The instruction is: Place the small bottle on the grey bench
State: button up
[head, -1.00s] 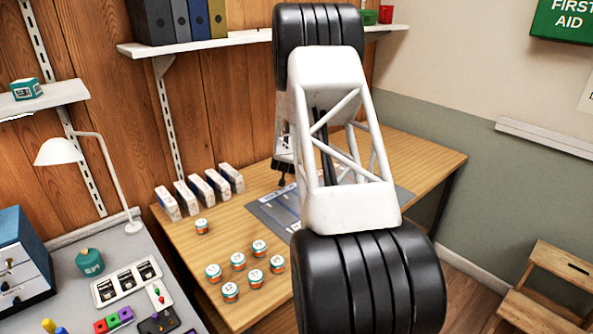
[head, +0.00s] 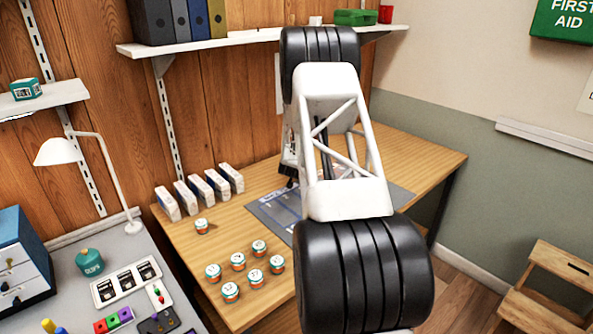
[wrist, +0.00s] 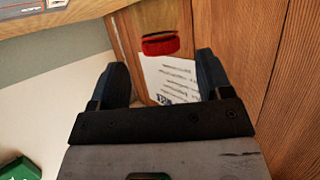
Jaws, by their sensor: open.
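I cannot make out with certainty a small bottle in either view. The grey bench (head: 118,243) is at the lower left of the head view, with a teal round container (head: 89,262) standing on it. My gripper (wrist: 162,68) is open and empty in the wrist view, its two dark fingers apart. Beyond the fingers are a red object (wrist: 160,45) with a dark band and a white printed sheet (wrist: 170,78) against the wood. In the head view my arm hides most of my gripper, above the wooden table (head: 400,160).
Several small banded jars (head: 238,261) and a row of white boxes (head: 209,184) stand on the wooden table. A grey mat (head: 270,222) lies there too. A lamp (head: 62,152) and trays crowd the bench. A shelf (head: 250,37) with binders and a green box (head: 356,17) hangs above.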

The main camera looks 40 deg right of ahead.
jog(key=shift+w+d+f, duration=0.25)
jog(key=shift+w+d, duration=0.05)
jog(key=shift+d, duration=0.05)
jog(key=shift+w, duration=0.1)
jog(key=shift+x, duration=2.55)
jog(key=c, duration=1.1)
jog(key=shift+r, duration=0.15)
